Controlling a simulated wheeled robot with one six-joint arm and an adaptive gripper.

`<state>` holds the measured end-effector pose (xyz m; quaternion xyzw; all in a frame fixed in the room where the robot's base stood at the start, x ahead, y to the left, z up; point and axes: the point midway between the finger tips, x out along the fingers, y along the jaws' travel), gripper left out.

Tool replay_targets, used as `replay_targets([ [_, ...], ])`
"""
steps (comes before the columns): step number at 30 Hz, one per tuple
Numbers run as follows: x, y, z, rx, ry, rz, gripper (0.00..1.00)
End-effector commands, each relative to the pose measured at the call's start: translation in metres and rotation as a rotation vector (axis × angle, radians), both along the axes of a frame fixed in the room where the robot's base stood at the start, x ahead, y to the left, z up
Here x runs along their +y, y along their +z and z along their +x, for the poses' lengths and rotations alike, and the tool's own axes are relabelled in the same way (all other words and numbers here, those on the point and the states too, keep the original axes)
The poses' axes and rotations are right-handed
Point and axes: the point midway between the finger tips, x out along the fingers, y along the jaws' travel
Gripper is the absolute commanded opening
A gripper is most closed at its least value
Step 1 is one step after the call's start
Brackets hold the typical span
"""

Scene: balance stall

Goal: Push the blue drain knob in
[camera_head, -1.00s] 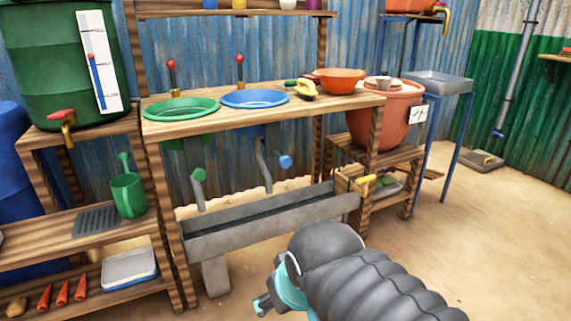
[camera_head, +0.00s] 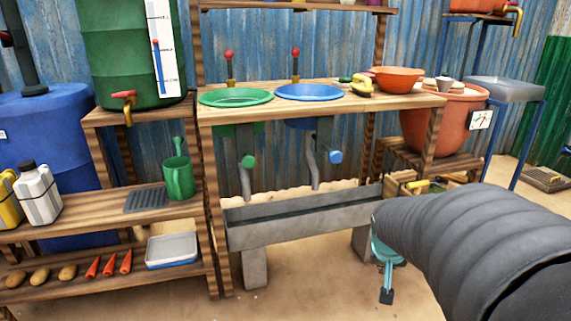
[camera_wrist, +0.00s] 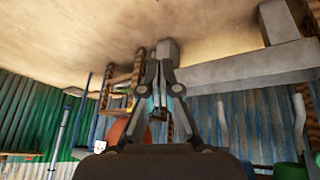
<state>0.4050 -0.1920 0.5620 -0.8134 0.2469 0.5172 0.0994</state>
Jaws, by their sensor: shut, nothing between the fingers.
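The blue drain knob (camera_head: 336,157) sticks out below the blue basin (camera_head: 308,92), beside a grey drain pipe (camera_head: 312,165) that runs down toward the trough. A green knob (camera_head: 248,162) sits below the green basin (camera_head: 236,97) to its left. My gripper (camera_head: 386,296) is low in front of the trough's right end, to the right of and below the blue knob, and apart from it. In the wrist view, which looks upside down, my gripper (camera_wrist: 168,50) is shut and empty. I cannot make out the blue knob clearly in the wrist view.
A grey trough (camera_head: 300,220) stands under the basins. A wooden shelf (camera_head: 110,215) with a green jug (camera_head: 178,178) is at the left. An orange pot (camera_head: 440,130) stands at the right. The floor in front of the trough is clear.

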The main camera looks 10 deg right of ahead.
Motion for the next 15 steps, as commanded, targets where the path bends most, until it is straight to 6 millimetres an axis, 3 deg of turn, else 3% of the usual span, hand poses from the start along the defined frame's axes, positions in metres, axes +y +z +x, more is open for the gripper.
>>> replay_targets([
  [1, -0.024, -0.013, 0.015, -0.048, -0.061, -0.01, 0.0],
  [3, -0.054, -0.022, 0.039, -0.148, -0.14, -0.017, 0.0],
  [7, -0.097, -0.029, 0.083, -0.371, -0.26, 0.016, 0.0],
  [11, -0.12, -0.025, 0.126, -0.608, -0.332, 0.123, 0.0],
  [15, -0.119, -0.004, 0.168, -0.847, -0.361, 0.319, 0.0],
])
